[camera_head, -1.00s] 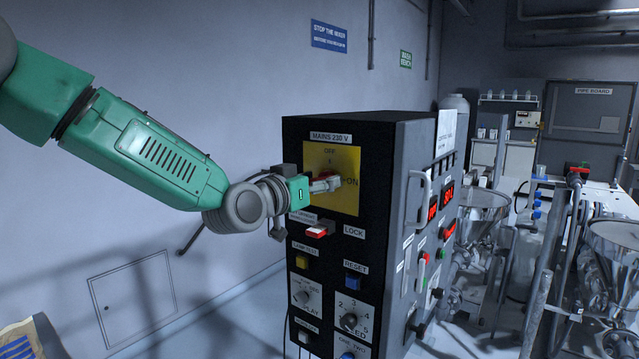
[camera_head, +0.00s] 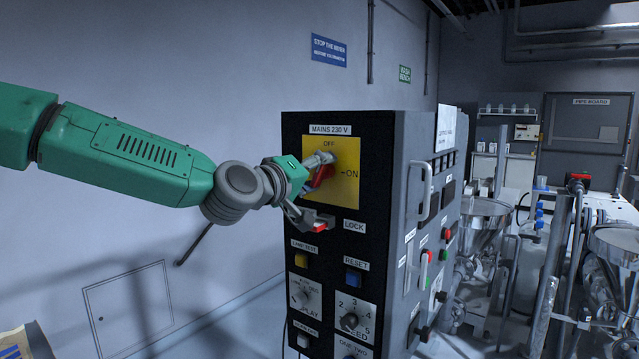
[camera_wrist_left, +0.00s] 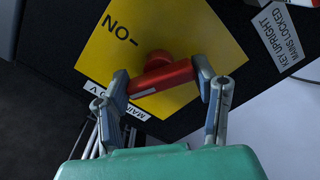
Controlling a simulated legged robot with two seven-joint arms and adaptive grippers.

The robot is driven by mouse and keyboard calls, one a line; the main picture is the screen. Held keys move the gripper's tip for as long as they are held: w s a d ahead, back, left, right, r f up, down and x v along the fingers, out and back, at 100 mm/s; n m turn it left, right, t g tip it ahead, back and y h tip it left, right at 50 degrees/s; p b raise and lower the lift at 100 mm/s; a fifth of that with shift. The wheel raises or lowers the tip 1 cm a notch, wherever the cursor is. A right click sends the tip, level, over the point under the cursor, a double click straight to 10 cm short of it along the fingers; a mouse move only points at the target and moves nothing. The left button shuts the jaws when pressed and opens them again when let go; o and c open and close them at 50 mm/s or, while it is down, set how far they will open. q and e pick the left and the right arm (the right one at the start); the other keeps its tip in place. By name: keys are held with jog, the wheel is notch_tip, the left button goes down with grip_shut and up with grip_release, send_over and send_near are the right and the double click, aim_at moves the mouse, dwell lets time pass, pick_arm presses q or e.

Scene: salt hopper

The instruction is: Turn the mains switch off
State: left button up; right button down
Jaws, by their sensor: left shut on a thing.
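The mains switch is a red handle (camera_head: 322,177) on a yellow plate (camera_head: 348,190) marked OFF at the top and ON at the right, on a black cabinet front. My left gripper (camera_head: 309,186) is at the plate, its fingers on either side of the handle. In the left wrist view, the fingers (camera_wrist_left: 167,88) are shut on the two ends of the red bar (camera_wrist_left: 165,78). The bar looks slanted across the plate. Its exact setting is partly hidden by the fingers in the head view. My right gripper is not in view.
A red lock piece (camera_head: 319,227) sits just below the plate, close to the lower finger. A yellow button (camera_head: 301,260), a blue button (camera_head: 353,278) and dials are lower down. Steel hoppers (camera_head: 484,222) stand right of the cabinet. Free floor lies left.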

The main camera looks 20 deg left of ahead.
pick_arm(q)
jog(key=n+b, duration=0.1)
jog(key=n, duration=0.1)
jog(key=n+b, duration=0.1)
jog(key=shift+w+a+f+n, duration=0.1)
jog(key=shift+a+f+n, duration=0.05)
jog(key=shift+n, duration=0.25)
jog(key=shift+n+b, duration=0.9)
jog(key=shift+n, duration=0.8)
jog(key=shift+f, duration=0.1)
jog(key=o, duration=1)
jog(key=shift+o, duration=0.7)
jog(key=shift+s+a, duration=0.25)
jog(key=shift+s, duration=0.15)
jog(key=v, duration=1.1)
